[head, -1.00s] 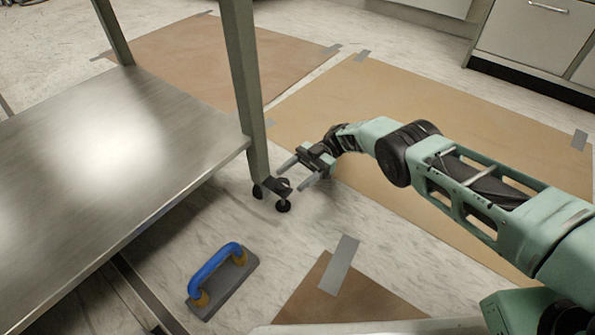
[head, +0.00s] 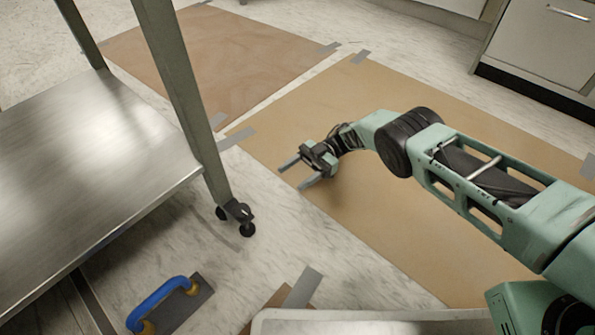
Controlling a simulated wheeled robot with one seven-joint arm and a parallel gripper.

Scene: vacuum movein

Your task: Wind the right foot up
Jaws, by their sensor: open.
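The right foot (head: 238,214) is a black fitting with casters at the bottom of the metal table's near right leg (head: 182,95). It stands on the pale marbled floor. My gripper (head: 296,177) is open and empty, with its two grey fingers pointing left. It is above and to the right of the foot in the picture, clearly apart from it, over the edge of the brown floor sheet. The small parts of the foot are too dark to make out well.
The table's steel lower shelf (head: 90,165) fills the left. A blue-handled float (head: 170,302) lies on the floor at the lower left. Taped brown sheets (head: 390,230) cover much of the floor. A pale edge (head: 370,322) crosses the bottom. A cabinet (head: 545,50) stands at the back right.

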